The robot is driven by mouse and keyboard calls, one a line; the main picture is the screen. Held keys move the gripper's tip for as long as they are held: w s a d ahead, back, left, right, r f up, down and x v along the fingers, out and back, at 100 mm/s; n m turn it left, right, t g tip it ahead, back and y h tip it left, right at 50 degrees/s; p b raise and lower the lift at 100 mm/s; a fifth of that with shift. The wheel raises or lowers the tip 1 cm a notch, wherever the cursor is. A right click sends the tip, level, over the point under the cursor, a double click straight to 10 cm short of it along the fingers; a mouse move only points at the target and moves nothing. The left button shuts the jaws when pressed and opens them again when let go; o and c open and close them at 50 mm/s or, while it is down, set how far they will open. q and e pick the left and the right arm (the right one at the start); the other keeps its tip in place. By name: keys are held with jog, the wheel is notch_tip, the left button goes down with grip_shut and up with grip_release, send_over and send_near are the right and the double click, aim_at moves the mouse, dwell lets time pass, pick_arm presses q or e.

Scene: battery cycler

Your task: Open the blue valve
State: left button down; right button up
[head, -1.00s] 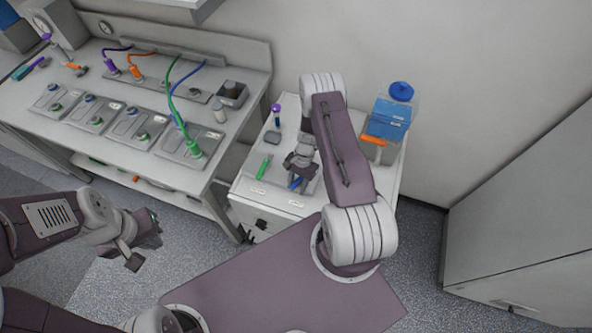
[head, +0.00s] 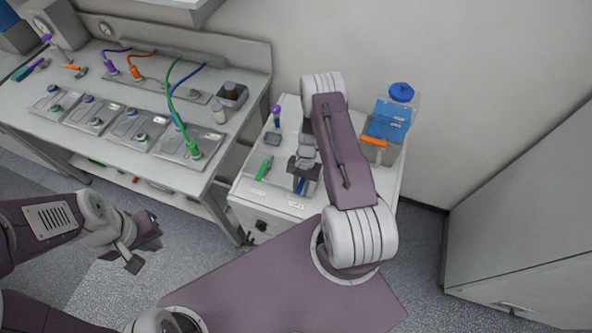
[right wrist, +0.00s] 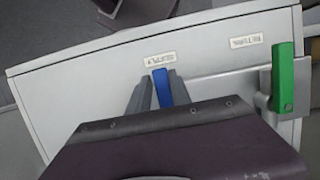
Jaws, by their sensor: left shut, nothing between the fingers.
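The blue valve's handle (head: 301,186) is on the white cabinet at centre right, beneath my right gripper (head: 304,178), which partly covers it. In the right wrist view the blue handle (right wrist: 162,87) stands between the two fingers of the gripper (right wrist: 160,95), near the SUPPLY label. The fingers are close on both sides of it; whether they press on it is not clear. The valve's body is hidden behind the gripper. My left gripper (head: 143,243) is shut and empty, over the floor at lower left, away from the valve.
A green valve handle (head: 263,167) is left of the blue one, by the RETURN label (right wrist: 246,41). A purple-topped item (head: 276,116) and a blue-lidded container (head: 390,120) stand on the cabinet (head: 250,195). A bench (head: 232,122) with cables is at left.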

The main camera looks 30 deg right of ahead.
jog(key=shift+o, duration=1.2)
jog(key=shift+r, duration=0.1)
jog(key=p+v, duration=0.4)
jog(key=v, duration=0.4)
jog(key=shift+s+d, duration=0.15)
jog(key=shift+d, duration=0.05)
